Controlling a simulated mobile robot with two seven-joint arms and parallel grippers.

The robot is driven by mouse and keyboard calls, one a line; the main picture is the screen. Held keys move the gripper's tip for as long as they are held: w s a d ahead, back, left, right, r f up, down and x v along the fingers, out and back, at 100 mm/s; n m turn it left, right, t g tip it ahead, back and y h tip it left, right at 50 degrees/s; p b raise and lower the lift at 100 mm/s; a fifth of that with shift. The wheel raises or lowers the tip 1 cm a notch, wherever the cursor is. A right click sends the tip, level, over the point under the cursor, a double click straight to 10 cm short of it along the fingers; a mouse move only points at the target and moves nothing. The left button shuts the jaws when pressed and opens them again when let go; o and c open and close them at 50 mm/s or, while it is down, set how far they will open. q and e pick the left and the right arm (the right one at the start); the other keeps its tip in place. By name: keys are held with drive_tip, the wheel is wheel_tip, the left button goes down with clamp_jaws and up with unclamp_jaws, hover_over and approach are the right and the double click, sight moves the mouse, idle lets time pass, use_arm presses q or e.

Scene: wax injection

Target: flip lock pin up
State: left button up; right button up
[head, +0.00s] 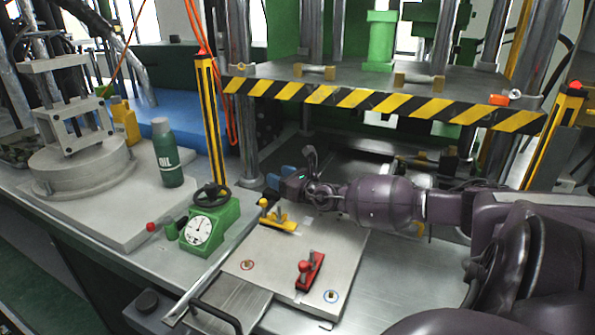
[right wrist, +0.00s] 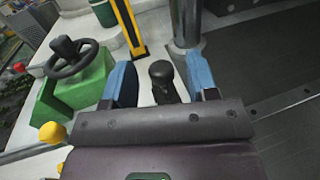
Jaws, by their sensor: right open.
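A black-knobbed pin (right wrist: 162,78), which looks like the lock pin, stands upright between the two blue fingers of my right gripper (right wrist: 162,80) in the right wrist view. The fingers are open, with gaps on both sides of the knob. In the head view my right gripper (head: 279,177) reaches in from the right, just behind the yellow lever clamp (head: 281,222), and hides the pin. My left gripper is not in view.
The pale plate (head: 280,255) carries a red lever clamp (head: 310,270). A green gauge valve (head: 210,222) with a black handwheel stands left of it. A yellow post (head: 209,120) and striped press platen (head: 385,107) stand behind. A green oil bottle (head: 168,153) is at left.

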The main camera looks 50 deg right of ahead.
drive_tip(key=s+p, duration=0.1)
drive_tip(key=s, duration=0.8)
drive_tip(key=shift+s+r, duration=0.1)
drive_tip(key=shift+s, duration=0.25)
